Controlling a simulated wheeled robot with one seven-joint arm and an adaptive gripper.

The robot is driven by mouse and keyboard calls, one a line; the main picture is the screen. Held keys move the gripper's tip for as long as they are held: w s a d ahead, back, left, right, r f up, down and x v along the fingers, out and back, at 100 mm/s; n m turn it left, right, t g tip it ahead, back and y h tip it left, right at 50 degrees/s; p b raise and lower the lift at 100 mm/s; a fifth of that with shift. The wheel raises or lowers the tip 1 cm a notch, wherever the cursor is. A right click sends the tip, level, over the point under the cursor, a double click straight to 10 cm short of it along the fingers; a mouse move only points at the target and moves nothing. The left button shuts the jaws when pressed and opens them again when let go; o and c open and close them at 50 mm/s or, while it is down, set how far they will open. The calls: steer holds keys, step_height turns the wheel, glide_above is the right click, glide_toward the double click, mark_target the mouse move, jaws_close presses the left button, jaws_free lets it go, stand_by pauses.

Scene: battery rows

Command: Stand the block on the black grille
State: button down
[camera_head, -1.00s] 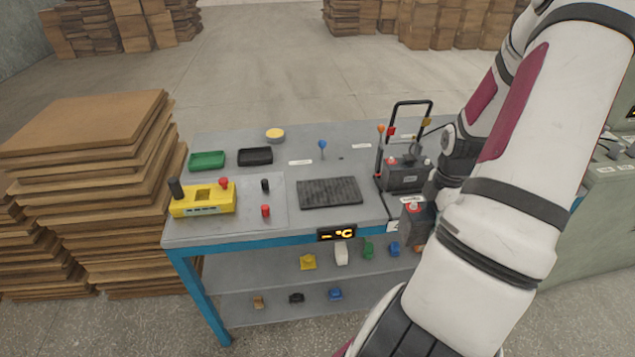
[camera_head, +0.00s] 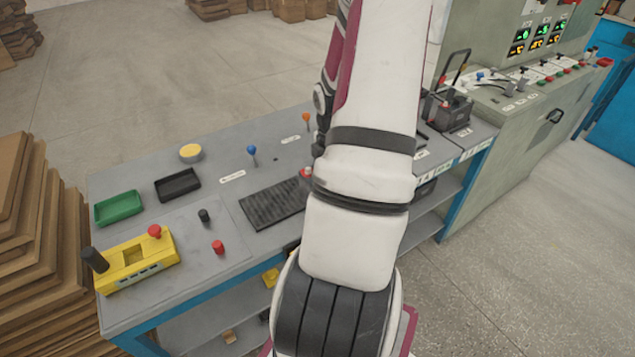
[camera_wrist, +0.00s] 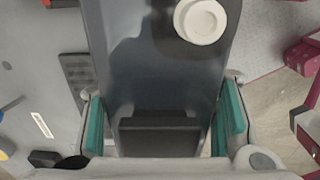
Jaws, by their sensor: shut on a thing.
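The block (camera_wrist: 158,70) is dark grey with a round white cap, and fills the middle of the wrist view. My gripper (camera_wrist: 161,122) has its teal pads on either side of it and is shut on it. In the head view my arm hides the gripper and most or all of the block; a small red-topped piece shows at the grille's right end. The black grille (camera_head: 272,205) lies flat on the table, its right end partly behind my arm. In the wrist view the grille (camera_wrist: 78,72) shows left of the block. I cannot tell the block's height above the table.
A yellow control box (camera_head: 138,262), green tray (camera_head: 119,207) and black tray (camera_head: 178,185) stand on the table's left. A blue-topped lever (camera_head: 252,152) and an orange-topped lever (camera_head: 306,120) rise behind the grille. A battery (camera_head: 447,108) stands at the right.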

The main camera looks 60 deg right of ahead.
steer(key=w+a, duration=0.1)
steer(key=w, duration=0.3)
steer(key=w+a+f+b, duration=0.1)
steer(key=w+a, duration=0.1)
steer(key=w, duration=0.3)
steer(key=w+a, duration=0.1)
steer(key=w, duration=0.4)
steer(key=shift+a+f, duration=0.15)
steer(key=shift+a, duration=0.05)
steer(key=shift+f+b, duration=0.35)
steer(key=shift+f, duration=1.4)
steer(key=shift+f, duration=0.1)
steer(key=c, duration=0.6)
jaws_free()
steer(key=shift+a+r+p, duration=0.1)
steer(key=shift+r+p, duration=0.5)
steer(key=shift+r, duration=5.55)
